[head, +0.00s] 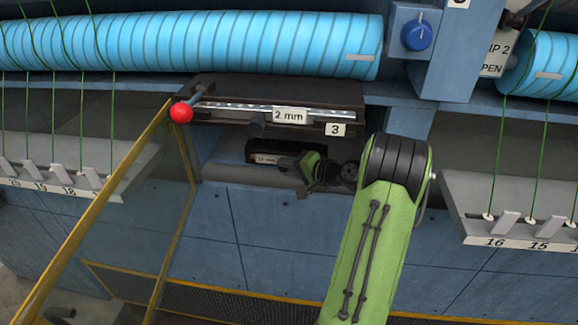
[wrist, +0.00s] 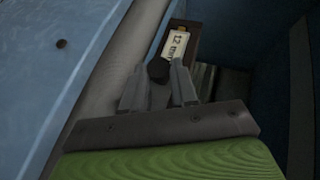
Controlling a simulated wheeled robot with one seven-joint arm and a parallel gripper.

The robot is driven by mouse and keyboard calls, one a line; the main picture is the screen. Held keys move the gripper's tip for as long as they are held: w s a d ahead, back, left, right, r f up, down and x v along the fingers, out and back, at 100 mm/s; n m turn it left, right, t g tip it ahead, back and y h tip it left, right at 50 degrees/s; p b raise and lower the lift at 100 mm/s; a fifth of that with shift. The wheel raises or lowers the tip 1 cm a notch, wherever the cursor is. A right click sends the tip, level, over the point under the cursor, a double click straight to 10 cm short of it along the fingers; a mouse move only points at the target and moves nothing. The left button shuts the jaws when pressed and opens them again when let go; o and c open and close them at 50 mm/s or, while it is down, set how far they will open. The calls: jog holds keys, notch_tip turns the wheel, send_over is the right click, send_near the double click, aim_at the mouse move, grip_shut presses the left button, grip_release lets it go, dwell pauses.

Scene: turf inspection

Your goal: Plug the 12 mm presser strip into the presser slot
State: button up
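The 12 mm presser strip (head: 258,157) is a dark bar with a pale label, lying in the shadowed recess below the presser housing. In the wrist view the strip (wrist: 178,44) runs away from my fingers, with its dark round knob (wrist: 158,70) between the fingertips. My gripper (head: 292,163) reaches into the recess from the right; in the wrist view its fingers (wrist: 159,82) appear closed against both sides of the knob. The presser slot lies in the dark housing (head: 215,88) above, where a strip labelled 2 mm (head: 289,115) sits. The far end of the 12 mm strip is hidden.
A lever with a red ball (head: 181,113) sticks out at the housing's left end. A yellow-framed clear door (head: 184,165) stands open on the left. Blue rolls (head: 200,42) lie above. Grey shelves with green threads flank the recess, the right one (head: 470,190) near my arm.

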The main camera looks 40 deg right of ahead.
jog(key=o, duration=0.5)
jog(key=b+v, duration=0.1)
jog(key=v, duration=1.4)
jog(key=shift+s+d+r+b, duration=0.1)
jog(key=shift+s+r+b, duration=0.1)
jog(key=shift+s+b, duration=0.15)
jog(key=w+a+f+n+g+y+b, duration=0.1)
jog(key=w+a+n+g, duration=0.25)
jog(key=a, duration=0.85)
jog(key=w+a+f+n+g+b, duration=0.1)
jog(key=w+a+n+g+b, duration=0.3)
jog(key=a, duration=0.7)
jog(key=s+a+f+n, duration=0.1)
jog(key=s+a+n, duration=0.1)
jog(key=s, duration=0.3)
jog(key=s+a+f+n+h, duration=0.1)
jog(key=s+a+n, duration=0.1)
jog(key=s+a, duration=0.2)
jog(key=s+a+f+n+h, duration=0.1)
jog(key=s+a+n, duration=0.1)
jog(key=s, duration=0.5)
jog(key=shift+s+a+f+n+g+p, duration=0.15)
jog(key=shift+a+n+g+p, duration=0.15)
jog(key=shift+a, duration=0.3)
